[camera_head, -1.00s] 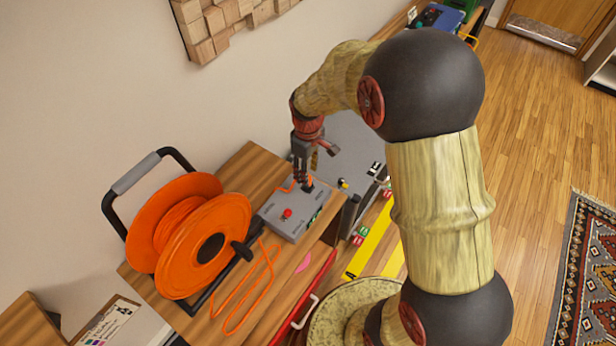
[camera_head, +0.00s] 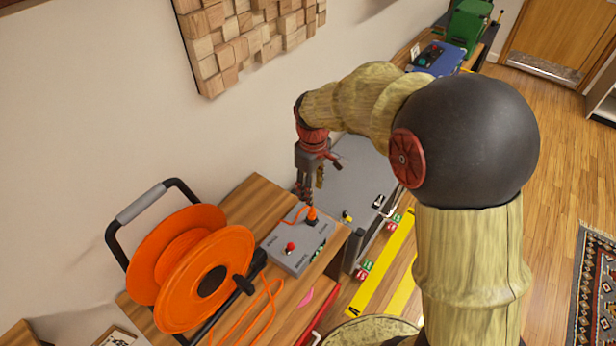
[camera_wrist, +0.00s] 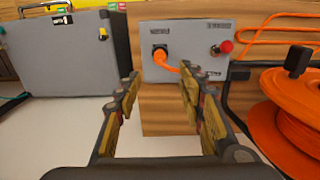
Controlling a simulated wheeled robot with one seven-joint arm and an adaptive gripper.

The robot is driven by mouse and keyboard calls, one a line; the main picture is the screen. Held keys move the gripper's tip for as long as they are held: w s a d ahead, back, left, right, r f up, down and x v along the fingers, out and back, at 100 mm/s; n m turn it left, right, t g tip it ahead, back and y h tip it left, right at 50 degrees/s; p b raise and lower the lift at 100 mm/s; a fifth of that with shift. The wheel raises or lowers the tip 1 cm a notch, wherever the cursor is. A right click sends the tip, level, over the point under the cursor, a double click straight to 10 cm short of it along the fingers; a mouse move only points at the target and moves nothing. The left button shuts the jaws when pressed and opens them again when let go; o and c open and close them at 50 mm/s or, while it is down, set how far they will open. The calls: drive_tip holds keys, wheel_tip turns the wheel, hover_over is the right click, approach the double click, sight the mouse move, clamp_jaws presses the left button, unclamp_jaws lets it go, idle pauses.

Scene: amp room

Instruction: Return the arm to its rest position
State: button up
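My arm reaches over a wooden cabinet, with my gripper (camera_head: 308,190) pointing down just above a grey control box (camera_head: 293,247). In the wrist view my gripper (camera_wrist: 160,92) has its two fingers spread apart with nothing between them. An orange plug (camera_head: 311,216) sits in the box's black socket, with its orange cable attached. The plug also shows beyond the fingers in the wrist view (camera_wrist: 162,60). The fingers appear clear of the plug. The box has a red button (camera_head: 290,247).
An orange cable reel (camera_head: 190,265) stands left of the box, its cable (camera_head: 262,312) looped on the cabinet (camera_head: 245,205). A grey case (camera_head: 365,175) is close to the right of my gripper. Wooden wall blocks (camera_head: 240,35) are behind. Open floor (camera_head: 565,150) lies at right.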

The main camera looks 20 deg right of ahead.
drive_tip(key=s+r+m+t, duration=0.5)
drive_tip(key=s+r+m, duration=0.2)
drive_tip(key=s+r, duration=1)
drive_tip(key=s, duration=0.5)
drive_tip(key=shift+r+t, duration=0.15)
drive_tip(key=shift+t, duration=0.15)
drive_tip(key=shift+c, duration=0.3)
